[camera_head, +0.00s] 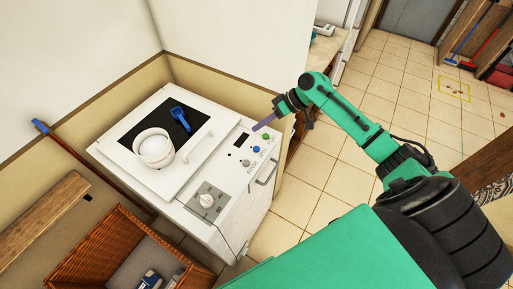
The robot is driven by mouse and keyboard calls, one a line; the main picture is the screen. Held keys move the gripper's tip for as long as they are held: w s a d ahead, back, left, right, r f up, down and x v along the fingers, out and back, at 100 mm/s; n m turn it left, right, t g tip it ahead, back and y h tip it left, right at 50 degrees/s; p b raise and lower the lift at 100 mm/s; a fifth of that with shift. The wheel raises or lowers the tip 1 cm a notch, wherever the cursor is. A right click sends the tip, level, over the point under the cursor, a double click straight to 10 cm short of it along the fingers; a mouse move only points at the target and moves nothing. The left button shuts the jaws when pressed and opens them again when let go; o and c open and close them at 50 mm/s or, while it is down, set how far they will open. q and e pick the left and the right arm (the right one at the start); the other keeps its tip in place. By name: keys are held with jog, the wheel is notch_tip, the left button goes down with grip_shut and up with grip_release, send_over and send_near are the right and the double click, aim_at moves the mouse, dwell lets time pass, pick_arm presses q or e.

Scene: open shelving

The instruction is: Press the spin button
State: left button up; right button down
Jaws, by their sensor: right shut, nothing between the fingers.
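A white lidded machine (232,215) stands against the wall with a sloping control panel on its right side. The panel carries a green button (265,136), a blue button (256,149) and a pale button (245,162) in a row, beside a dark display (240,141). Which one is the spin button cannot be read. My right gripper (258,127) is shut and empty, its purple fingers pointing at the far end of the panel, just beyond the green button. Whether it touches the panel cannot be told. My left gripper is out of view.
A white bowl (152,150) and a blue brush-like item (180,118) are on the machine's dark lid. A grey plate with a knob (207,201) is at the near end. A wicker basket (112,250) stands at lower left. Tiled floor (325,170) is open at right.

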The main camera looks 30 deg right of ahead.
jog(key=shift+f, duration=0.1)
jog(key=b, duration=0.7)
send_over(256, 149)
jog(key=d, duration=0.1)
jog(key=f, duration=0.7)
jog(key=shift+s+d, duration=0.2)
jog(key=shift+f+b, duration=0.55)
jog(key=shift+f, duration=0.35)
jog(key=shift+f, duration=0.1)
jog(key=shift+f, duration=0.35)
jog(key=shift+f+b, duration=0.3)
jog(key=shift+f, duration=0.15)
dwell(0.5)
dwell(0.4)
jog(key=shift+r+p, duration=0.9)
jog(key=shift+p, duration=0.05)
jog(key=shift+r, duration=0.1)
